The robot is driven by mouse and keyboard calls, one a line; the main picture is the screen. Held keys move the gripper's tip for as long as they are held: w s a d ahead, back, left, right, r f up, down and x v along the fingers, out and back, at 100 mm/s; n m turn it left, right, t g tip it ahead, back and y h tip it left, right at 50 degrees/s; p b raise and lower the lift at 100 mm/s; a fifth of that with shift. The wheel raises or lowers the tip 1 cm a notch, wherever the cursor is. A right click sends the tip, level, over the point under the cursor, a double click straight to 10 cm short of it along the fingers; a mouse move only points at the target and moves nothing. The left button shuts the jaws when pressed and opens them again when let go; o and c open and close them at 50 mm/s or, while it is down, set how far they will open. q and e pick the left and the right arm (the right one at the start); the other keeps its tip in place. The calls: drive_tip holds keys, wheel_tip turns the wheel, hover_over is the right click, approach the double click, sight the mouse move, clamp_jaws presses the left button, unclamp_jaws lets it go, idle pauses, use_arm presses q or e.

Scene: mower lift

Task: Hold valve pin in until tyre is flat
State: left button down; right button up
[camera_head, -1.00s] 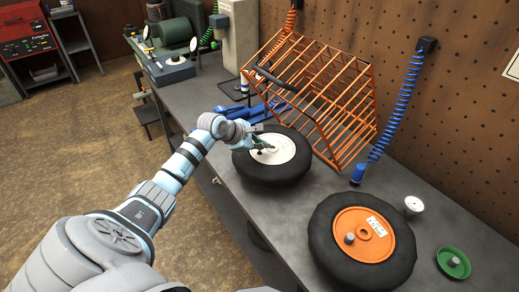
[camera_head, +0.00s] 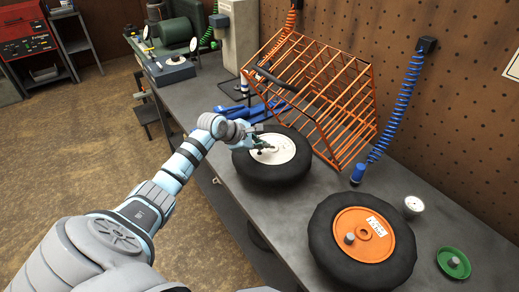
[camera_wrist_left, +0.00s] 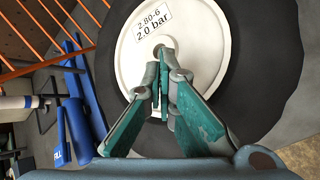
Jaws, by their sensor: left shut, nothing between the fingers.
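The tyre with the white rim (camera_head: 290,148) lies flat on the grey bench; its black wall (camera_head: 275,178) looks full and round. In the left wrist view its rim (camera_wrist_left: 215,35) carries a label reading 2.80-6, 2.0 bar. My left gripper (camera_head: 261,146) is over this rim, pointing down at it. In the left wrist view my left fingers (camera_wrist_left: 163,78) are shut, tips together beside the hub, with nothing seen between them. The valve pin is not visible; the fingertips cover that spot, so I cannot tell whether they touch it. My right gripper is out of view.
A second tyre with an orange rim (camera_head: 362,235) lies nearer on the bench (camera_head: 440,215). A gauge (camera_head: 414,204), a green dish (camera_head: 453,262) and a blue coiled hose (camera_head: 392,108) are to the right. An orange cage (camera_head: 325,95) stands behind the white-rimmed tyre.

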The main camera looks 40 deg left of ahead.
sight(261, 155)
use_arm(q)
drive_tip(key=shift+r, duration=0.1)
drive_tip(key=shift+r+p, duration=0.45)
drive_tip(key=shift+r, duration=0.2)
wheel_tip(261, 155, up, 5)
drive_tip(key=p, duration=0.3)
idle(0.4)
idle(0.8)
